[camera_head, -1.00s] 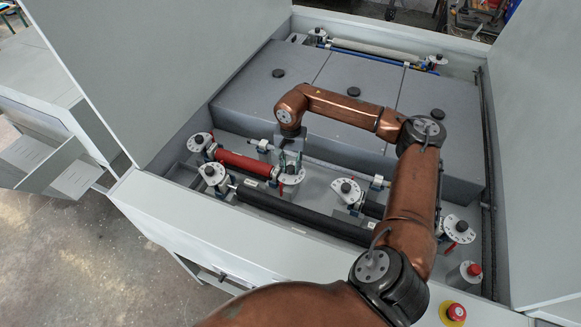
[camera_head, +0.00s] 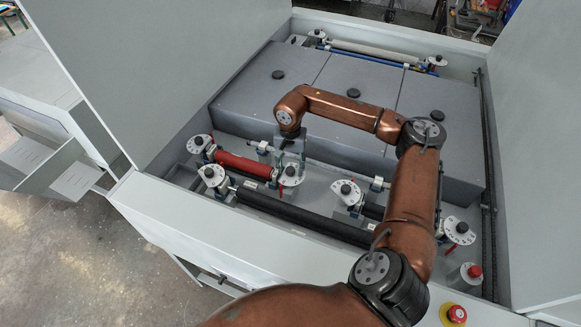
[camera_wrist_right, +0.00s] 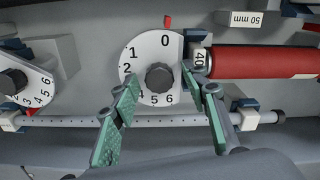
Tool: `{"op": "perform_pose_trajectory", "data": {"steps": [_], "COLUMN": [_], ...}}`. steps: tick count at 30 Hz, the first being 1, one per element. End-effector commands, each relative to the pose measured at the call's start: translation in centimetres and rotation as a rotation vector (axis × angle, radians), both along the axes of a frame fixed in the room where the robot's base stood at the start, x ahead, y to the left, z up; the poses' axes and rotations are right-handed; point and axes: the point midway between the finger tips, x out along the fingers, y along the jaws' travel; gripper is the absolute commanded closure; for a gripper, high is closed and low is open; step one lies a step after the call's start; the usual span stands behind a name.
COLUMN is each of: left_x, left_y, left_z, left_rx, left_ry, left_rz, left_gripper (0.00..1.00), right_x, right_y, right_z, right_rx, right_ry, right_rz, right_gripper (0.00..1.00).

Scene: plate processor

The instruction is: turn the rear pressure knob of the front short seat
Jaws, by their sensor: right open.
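A white dial (camera_wrist_right: 150,48) numbered 0 to 6 with a black pressure knob (camera_wrist_right: 159,77) shows in the right wrist view, at the end of a red roller (camera_wrist_right: 260,62). The 0 is near a red mark (camera_wrist_right: 168,21). In the head view this dial (camera_head: 291,176) is at the right end of the red roller (camera_head: 243,165). My right gripper (camera_head: 290,158) is over it, pointing down. Its green-padded fingers (camera_wrist_right: 158,76) are open, one on each side of the knob, with gaps visible; whether they reach knob height I cannot tell. My left gripper is out of view.
A second dial (camera_wrist_right: 22,84) is at the left of the wrist view. A long black roller (camera_head: 300,215) runs in front, with another dial (camera_head: 347,191) close behind it. Grey covers (camera_head: 330,85) lie behind. A red emergency button (camera_head: 455,313) is at front right.

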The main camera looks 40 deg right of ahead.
Motion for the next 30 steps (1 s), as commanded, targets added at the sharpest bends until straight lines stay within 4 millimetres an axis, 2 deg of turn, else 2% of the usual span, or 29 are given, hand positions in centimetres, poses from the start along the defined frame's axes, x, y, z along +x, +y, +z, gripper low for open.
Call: {"op": "perform_pose_trajectory", "data": {"steps": [4,7,21,25,30], "left_x": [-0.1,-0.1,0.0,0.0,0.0], "left_y": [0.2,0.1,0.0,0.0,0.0], "left_z": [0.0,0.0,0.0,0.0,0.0], "left_rx": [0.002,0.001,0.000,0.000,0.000], "left_ry": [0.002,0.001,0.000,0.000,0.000], "left_rz": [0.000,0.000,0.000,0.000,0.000], "left_gripper": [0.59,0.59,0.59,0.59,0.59], "right_x": [0.0,0.0,0.1,0.1,0.0], "right_y": [0.0,0.0,0.0,0.0,0.0], "right_z": [0.2,1.1,10.0,11.4,12.0], "right_rx": [0.001,0.000,0.000,0.000,0.001], "right_ry": [0.001,-0.001,-0.001,-0.001,-0.001], "right_rz": [0.000,0.001,0.000,0.000,0.000], "right_gripper": [0.59,0.59,0.59,0.59,0.59]}}
